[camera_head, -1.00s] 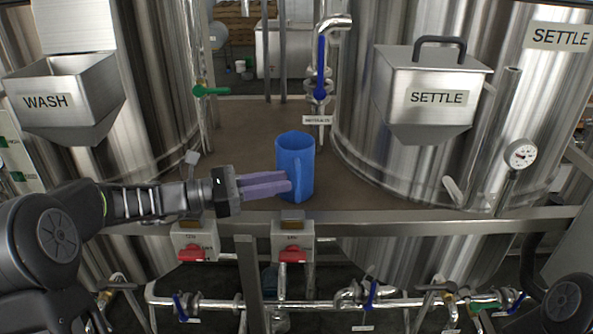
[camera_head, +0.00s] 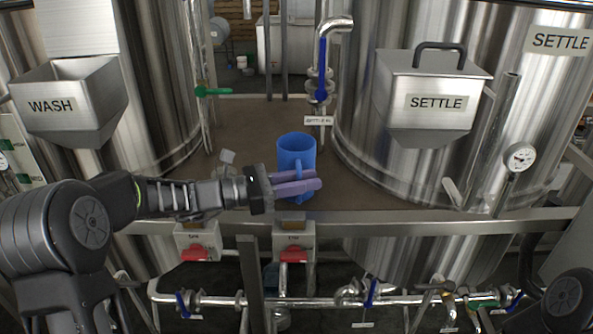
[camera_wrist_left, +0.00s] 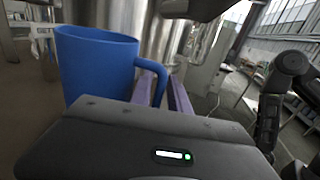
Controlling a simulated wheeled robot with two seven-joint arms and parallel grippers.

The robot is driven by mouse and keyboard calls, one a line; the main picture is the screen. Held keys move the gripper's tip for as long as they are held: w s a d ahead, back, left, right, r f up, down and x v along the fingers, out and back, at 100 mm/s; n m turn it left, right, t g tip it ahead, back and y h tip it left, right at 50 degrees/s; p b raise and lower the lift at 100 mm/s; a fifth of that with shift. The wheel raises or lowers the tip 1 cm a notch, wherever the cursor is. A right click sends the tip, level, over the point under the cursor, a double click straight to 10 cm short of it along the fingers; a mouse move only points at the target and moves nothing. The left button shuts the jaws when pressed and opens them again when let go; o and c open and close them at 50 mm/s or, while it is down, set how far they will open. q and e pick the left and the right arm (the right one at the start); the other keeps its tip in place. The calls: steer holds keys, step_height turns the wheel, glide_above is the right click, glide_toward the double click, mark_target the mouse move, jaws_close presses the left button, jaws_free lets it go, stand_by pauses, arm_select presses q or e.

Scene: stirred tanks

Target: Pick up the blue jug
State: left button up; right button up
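The blue jug (camera_head: 296,150) stands upright on the brown platform, its handle facing my camera. My left gripper (camera_head: 320,184) has come in from the left, and its two purple fingers lie on either side of the jug's handle. The fingers look apart, with about the same gap as before; I see no clear grip on the handle. In the left wrist view the jug (camera_wrist_left: 95,65) is at the left, and its handle runs down between the fingers (camera_wrist_left: 163,85). The lower part of the jug is hidden there by the gripper body. My right gripper is not in view.
Large steel tanks flank the platform, with a WASH hopper (camera_head: 70,98) at left and a SETTLE hopper (camera_head: 432,98) at right. A steel rail (camera_head: 400,222) runs along the platform's front edge. A pipe with a blue-handled valve (camera_head: 321,70) stands behind the jug.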

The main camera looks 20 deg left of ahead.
arm_select(q)
steer(key=shift+x, duration=0.85)
jaws_close()
steer(key=shift+r, duration=0.1)
stand_by(1.1)
